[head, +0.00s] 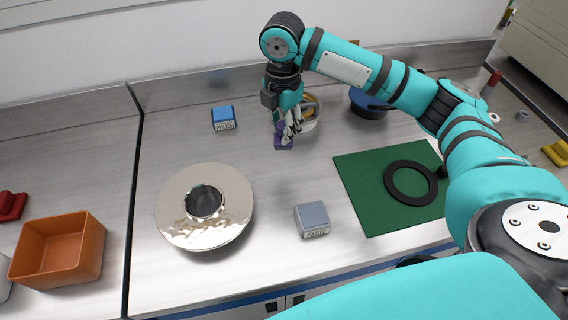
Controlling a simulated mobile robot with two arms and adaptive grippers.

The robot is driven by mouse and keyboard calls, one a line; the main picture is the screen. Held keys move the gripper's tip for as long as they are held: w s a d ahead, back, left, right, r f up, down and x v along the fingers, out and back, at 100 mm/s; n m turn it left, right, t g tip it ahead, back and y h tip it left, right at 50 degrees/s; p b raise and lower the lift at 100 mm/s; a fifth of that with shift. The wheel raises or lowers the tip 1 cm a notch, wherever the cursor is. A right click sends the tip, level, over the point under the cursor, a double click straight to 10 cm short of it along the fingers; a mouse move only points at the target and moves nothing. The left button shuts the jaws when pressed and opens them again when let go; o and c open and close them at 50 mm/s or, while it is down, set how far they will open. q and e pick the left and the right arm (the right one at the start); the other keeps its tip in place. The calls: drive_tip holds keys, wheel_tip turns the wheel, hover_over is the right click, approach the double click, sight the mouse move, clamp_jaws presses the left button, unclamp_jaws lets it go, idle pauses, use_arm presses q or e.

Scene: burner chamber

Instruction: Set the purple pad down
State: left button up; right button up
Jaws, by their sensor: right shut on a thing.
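The purple pad (282,141) is a small dark purple block near the back middle of the steel counter. My right gripper (287,132) points down and is shut on it. The fingers cover much of the pad. The pad is at or just above the counter; I cannot tell whether it touches. My left gripper is not in view.
A blue block (223,118) and a shiny metal ring (177,208) lie left, a grey block (312,220) in front. A green mat (358,190) with a black ring (392,190) lies right. Bare steel separates them.

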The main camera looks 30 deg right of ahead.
drive_tip(key=shift+w+d+n, duration=0.45)
drive_tip(key=shift+d+n, duration=0.05)
drive_tip(key=shift+n, duration=0.5)
drive_tip(key=shift+f, duration=0.35)
wheel_tip(320, 180, down, 9)
drive_tip(key=shift+f+p, duration=0.15)
drive_tip(key=shift+p, duration=0.7)
drive_tip(key=o, duration=1)
drive_tip(key=shift+f, duration=0.1)
wheel_tip(320, 180, up, 12)
drive_tip(key=shift+w+f+b, duration=0.1)
drive_tip(key=shift+b, duration=1)
drive_tip(key=shift+r, duration=0.25)
